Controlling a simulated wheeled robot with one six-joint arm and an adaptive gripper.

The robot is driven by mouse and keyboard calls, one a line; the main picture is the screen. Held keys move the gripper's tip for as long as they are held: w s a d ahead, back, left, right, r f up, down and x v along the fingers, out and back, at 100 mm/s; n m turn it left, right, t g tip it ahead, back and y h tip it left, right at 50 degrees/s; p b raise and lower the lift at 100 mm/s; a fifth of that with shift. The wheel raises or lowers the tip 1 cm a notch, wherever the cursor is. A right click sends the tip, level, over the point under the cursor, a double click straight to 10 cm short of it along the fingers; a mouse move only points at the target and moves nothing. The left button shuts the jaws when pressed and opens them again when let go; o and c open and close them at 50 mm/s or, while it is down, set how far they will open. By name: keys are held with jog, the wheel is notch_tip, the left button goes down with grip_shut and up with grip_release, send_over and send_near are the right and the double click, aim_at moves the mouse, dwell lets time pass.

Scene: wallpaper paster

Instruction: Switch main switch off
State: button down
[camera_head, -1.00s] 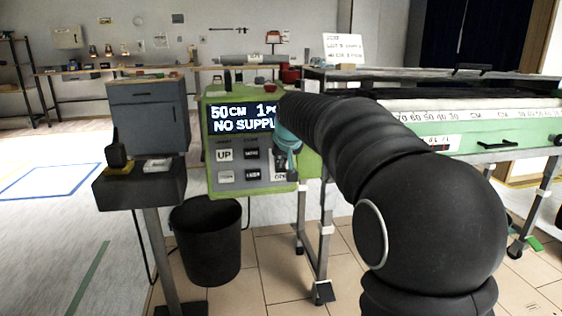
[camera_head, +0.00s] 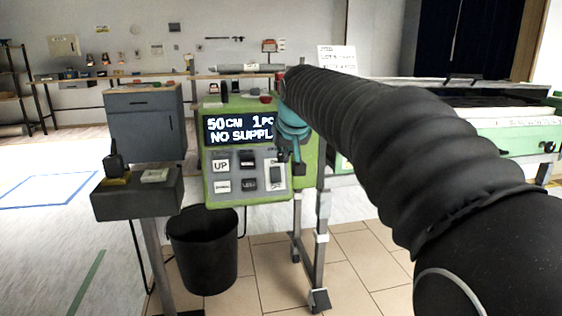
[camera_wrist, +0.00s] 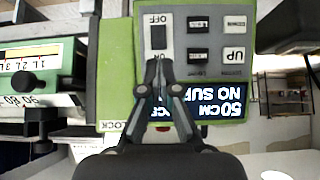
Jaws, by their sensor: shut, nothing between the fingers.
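The main switch is a black rocker (camera_head: 276,175) on a white plate at the lower right of the green control panel (camera_head: 195,160). In the wrist view the rocker (camera_wrist: 158,37) lies between the label OFF at the picture's top and ON nearer my fingers. My gripper (camera_head: 290,158), teal and dark, is shut and empty in front of the panel. In the wrist view its fingertips (camera_wrist: 159,64) lie just below the rocker, over the ON end; I cannot tell whether they touch the panel. The display (camera_head: 238,129) is lit and reads "50CM" and "NO SUPPL", partly hidden.
Several buttons (camera_head: 221,165) sit left of the switch. A dark stand (camera_head: 135,202) with a radio and a black bin (camera_head: 203,250) stand at the left. The long pasting machine (camera_head: 500,137) extends right, partly behind my arm. Tiled floor is open in front.

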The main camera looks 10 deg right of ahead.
aim_at(276, 179)
jog(key=shift+s+r, duration=0.45)
jog(key=shift+r, duration=0.1)
jog(key=shift+s+d+f+b, duration=0.15)
jog(key=shift+f+b, duration=0.45)
jog(key=shift+f, duration=0.1)
jog(key=shift+f, duration=0.1)
jog(key=x, duration=0.4)
jog(key=b+x, duration=0.1)
jog(key=x, duration=0.3)
jog(key=w+x, duration=0.1)
jog(key=x, duration=0.3)
jog(key=shift+w+b, duration=0.15)
jog(key=shift+b, duration=0.2)
jog(key=shift+w, duration=0.5)
jog(key=shift+w+f, duration=0.1)
